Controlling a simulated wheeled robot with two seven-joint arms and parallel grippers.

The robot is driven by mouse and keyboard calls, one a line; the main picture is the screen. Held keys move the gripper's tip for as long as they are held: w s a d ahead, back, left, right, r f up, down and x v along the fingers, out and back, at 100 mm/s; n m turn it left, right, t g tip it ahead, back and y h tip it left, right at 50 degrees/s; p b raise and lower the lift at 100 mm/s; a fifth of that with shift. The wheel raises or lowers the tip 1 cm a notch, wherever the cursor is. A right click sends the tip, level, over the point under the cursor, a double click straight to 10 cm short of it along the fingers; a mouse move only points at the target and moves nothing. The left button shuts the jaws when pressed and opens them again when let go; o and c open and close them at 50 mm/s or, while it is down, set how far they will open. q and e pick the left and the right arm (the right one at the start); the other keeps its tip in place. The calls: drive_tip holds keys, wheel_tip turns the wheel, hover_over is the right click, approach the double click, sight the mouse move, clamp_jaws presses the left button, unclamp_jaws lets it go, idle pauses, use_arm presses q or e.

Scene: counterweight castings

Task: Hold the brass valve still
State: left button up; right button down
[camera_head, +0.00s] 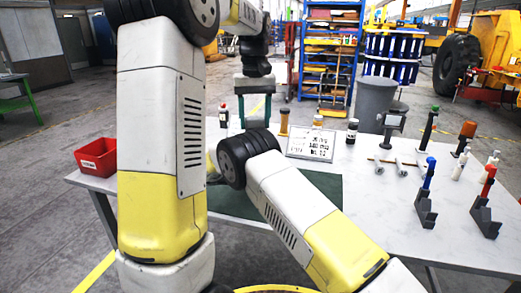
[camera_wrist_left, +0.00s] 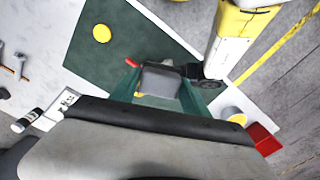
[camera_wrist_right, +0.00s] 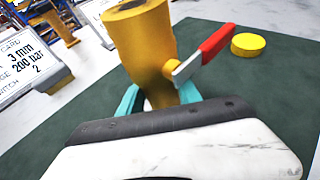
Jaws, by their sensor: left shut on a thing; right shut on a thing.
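The brass valve (camera_wrist_right: 145,40), a yellow-brass cylinder with a red-handled lever (camera_wrist_right: 216,45), stands between the teal fingers of my right gripper (camera_wrist_right: 160,98). My right gripper is shut on it above the green mat (camera_wrist_right: 90,150). In the head view my arms hide most of the valve. My left gripper (camera_head: 256,118) points down over the far side of the table. In the left wrist view a grey block (camera_wrist_left: 160,84) sits between its teal fingers, and it is shut on that block. A red tip (camera_wrist_left: 132,63) shows just beyond the block.
A yellow disc (camera_wrist_right: 248,44) lies on the mat. A printed card (camera_head: 311,144) stands behind the mat. A red bin (camera_head: 98,157) is at the table's left edge. Bolts, grey stands (camera_head: 425,208) and upright tools fill the right side.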

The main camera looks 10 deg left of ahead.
use_arm(q)
drive_tip(key=w+a+f, duration=0.2)
drive_tip(key=w+f, duration=0.2)
drive_tip(key=w, duration=0.3)
drive_tip(key=w+a+f, duration=0.1)
drive_tip(key=w+f, duration=0.2)
drive_tip(key=w, duration=0.3)
wheel_tip(320, 180, down, 6)
drive_tip(key=shift+d+f, duration=0.2)
drive_tip(key=shift+f, duration=0.8)
drive_tip(key=shift+s+d, duration=0.1)
drive_tip(key=shift+d, duration=0.3)
drive_tip(key=shift+c, duration=0.5)
drive_tip(key=shift+s+d, duration=0.15)
drive_tip(key=shift+d, duration=1)
drive_tip(key=shift+s+d, duration=0.1)
drive_tip(key=shift+d, duration=1)
drive_tip(key=shift+w+a, duration=0.15)
drive_tip(key=shift+a, duration=1.2)
drive_tip(key=shift+w+a, duration=0.15)
drive_tip(key=shift+a, duration=1.15)
wheel_tip(320, 180, up, 8)
drive_tip(key=shift+a, duration=0.2)
drive_tip(key=shift+r, duration=0.1)
use_arm(e)
drive_tip(key=c, duration=0.7)
unclamp_jaws()
drive_tip(key=shift+c, duration=0.2)
